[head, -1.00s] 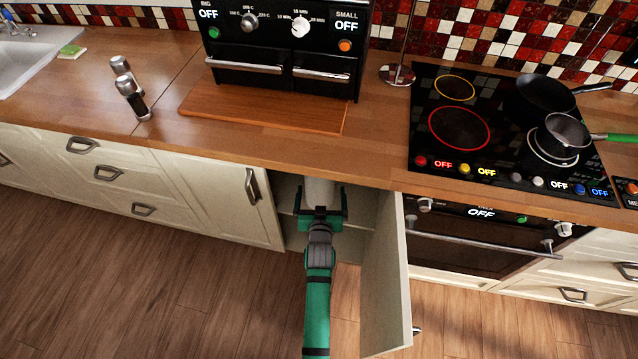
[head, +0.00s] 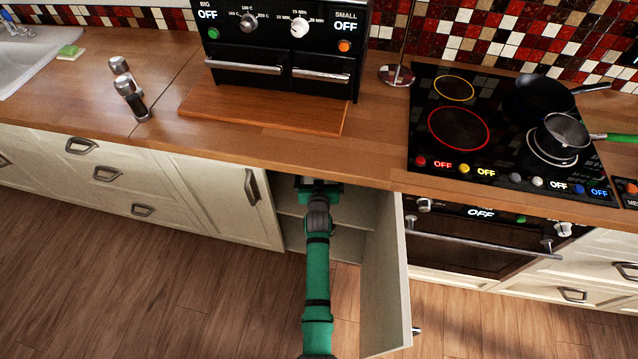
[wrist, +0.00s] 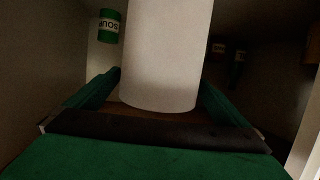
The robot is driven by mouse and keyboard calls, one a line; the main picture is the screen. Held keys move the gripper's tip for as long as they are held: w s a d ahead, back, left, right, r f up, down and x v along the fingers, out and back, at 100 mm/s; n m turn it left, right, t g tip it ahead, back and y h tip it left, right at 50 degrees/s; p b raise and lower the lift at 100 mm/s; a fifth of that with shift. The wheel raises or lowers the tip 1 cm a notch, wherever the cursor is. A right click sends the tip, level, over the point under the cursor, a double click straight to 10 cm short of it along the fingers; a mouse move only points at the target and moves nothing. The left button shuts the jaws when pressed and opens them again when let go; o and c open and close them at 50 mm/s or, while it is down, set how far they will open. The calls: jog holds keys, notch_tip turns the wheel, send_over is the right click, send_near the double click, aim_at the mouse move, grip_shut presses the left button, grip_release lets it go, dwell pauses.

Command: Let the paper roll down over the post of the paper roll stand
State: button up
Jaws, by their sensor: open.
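The white paper roll (wrist: 165,55) stands upright inside the dark cupboard, in the middle of the wrist view; its top is cut off. My gripper (wrist: 162,88) is open, with one green finger on each side of the roll. I cannot tell whether either finger touches it. In the head view my gripper (head: 318,186) reaches into the cupboard below the worktop edge, and the roll is hidden there. The paper roll stand (head: 396,75) is on the worktop left of the hob, with a round metal base and a thin bare post running out of the picture's top.
The cupboard door (head: 386,275) stands open right of my arm. A green can (wrist: 109,26) is deeper in the cupboard at left. A wooden board (head: 262,108) lies before the black oven (head: 285,45). Pans (head: 545,95) stand on the hob (head: 470,125).

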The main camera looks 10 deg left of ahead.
jog(key=shift+x, duration=0.85)
jog(key=c, duration=1.4)
jog(key=shift+o, duration=0.2)
jog(key=shift+r, duration=0.15)
